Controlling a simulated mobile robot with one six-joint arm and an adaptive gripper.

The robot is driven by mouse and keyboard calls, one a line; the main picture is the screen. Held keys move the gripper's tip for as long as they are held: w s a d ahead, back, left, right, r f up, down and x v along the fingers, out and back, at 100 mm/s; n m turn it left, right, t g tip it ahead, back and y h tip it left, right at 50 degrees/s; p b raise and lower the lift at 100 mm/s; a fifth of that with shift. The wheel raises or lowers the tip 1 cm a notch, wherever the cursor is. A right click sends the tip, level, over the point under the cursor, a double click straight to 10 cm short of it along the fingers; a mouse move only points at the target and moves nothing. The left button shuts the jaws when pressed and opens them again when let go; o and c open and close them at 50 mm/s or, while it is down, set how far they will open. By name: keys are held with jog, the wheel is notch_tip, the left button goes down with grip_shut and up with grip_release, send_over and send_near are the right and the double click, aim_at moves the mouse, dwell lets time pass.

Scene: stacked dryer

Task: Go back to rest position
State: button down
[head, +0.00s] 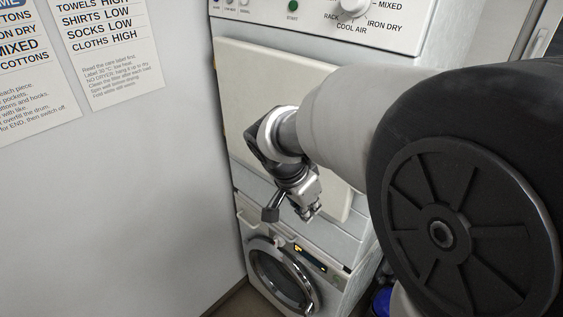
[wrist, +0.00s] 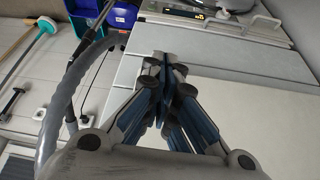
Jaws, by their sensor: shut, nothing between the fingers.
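My gripper (head: 307,212) hangs in front of the lower part of the dryer in the head view, pointing down. In the wrist view my gripper (wrist: 166,62) has its fingers together, with nothing between them. The dryer (head: 225,20) has a wide pale door panel (head: 262,75) that looks closed, partly hidden behind my arm. Its control panel above shows a dial (head: 355,6) and a green button (head: 293,5).
A washing machine with a round door (head: 283,277) stands below the dryer. A wall with printed signs (head: 108,45) is at the left. A blue bin (wrist: 90,25) and a green-headed tool (wrist: 47,25) show in the wrist view.

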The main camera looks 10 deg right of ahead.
jog(key=s+a+f+n+t+y+b, duration=0.1)
jog(key=s+n+y+b, duration=0.1)
jog(key=s+n, duration=0.4)
jog(key=s+a+n+t+y+b, duration=0.1)
jog(key=s+n+b, duration=0.4)
jog(key=s, duration=0.8)
jog(key=shift+s+a+f+n+t+y, duration=0.3)
jog(key=shift+s+a+f+n+y, duration=0.1)
jog(key=shift+a+n, duration=0.25)
jog(key=c, duration=2.4)
grip_release()
jog(key=shift+d, duration=0.15)
